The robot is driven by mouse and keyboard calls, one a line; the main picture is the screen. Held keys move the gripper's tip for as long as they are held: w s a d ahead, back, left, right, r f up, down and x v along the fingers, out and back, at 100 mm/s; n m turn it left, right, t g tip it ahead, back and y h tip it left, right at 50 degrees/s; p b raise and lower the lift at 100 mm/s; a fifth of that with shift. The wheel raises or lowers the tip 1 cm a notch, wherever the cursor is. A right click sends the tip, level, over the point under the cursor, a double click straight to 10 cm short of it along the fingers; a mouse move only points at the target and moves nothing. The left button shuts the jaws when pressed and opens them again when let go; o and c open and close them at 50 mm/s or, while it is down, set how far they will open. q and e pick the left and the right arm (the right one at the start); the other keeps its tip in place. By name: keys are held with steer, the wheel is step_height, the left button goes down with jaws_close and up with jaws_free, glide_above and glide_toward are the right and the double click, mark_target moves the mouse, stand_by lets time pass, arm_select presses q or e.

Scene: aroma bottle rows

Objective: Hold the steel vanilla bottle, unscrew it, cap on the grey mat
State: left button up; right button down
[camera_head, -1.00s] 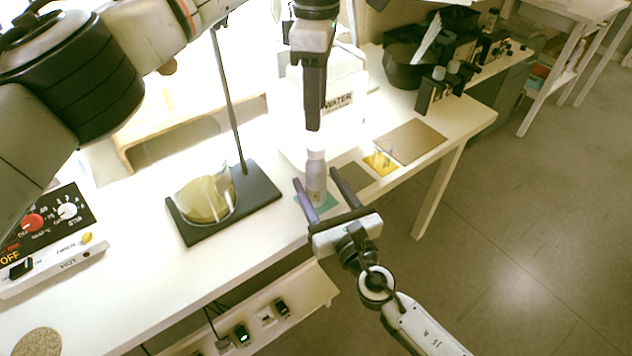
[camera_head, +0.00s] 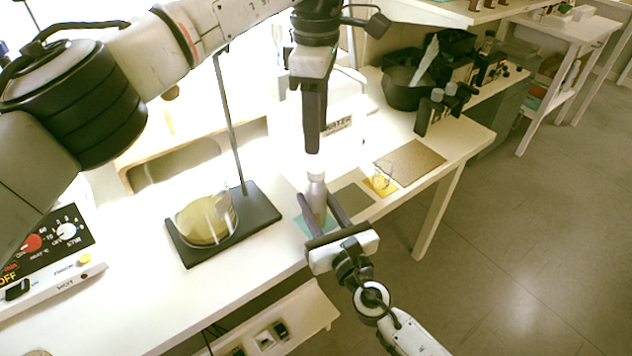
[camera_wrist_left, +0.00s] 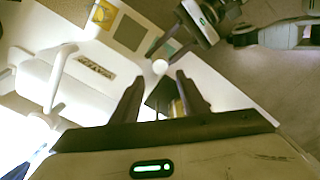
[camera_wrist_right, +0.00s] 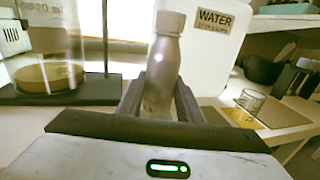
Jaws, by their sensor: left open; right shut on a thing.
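The steel bottle (camera_head: 316,196) stands upright on a teal mat (camera_head: 303,226) near the table's front edge, its cap on. My right gripper (camera_head: 326,210) is shut on the bottle's body from the front; the right wrist view shows the bottle (camera_wrist_right: 160,85) between its fingers. My left gripper (camera_head: 312,148) points down, open and empty, just above the cap. In the left wrist view the round pale cap (camera_wrist_left: 160,66) shows between and beyond its fingertips. The grey mat (camera_head: 352,197) lies bare just right of the bottle.
A yellow mat (camera_head: 380,186) with a small glass beaker and a brown mat (camera_head: 410,163) lie further right. A stand with a dark base (camera_head: 258,207) and a flask of yellow liquid is at left. A white WATER container (camera_wrist_right: 222,50) stands behind the bottle.

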mark_target(316, 167)
arm_select(q)
steer(key=m, duration=0.8)
steer(key=shift+f, duration=0.1)
steer(key=shift+m, duration=0.3)
steer(key=shift+f, duration=3.9)
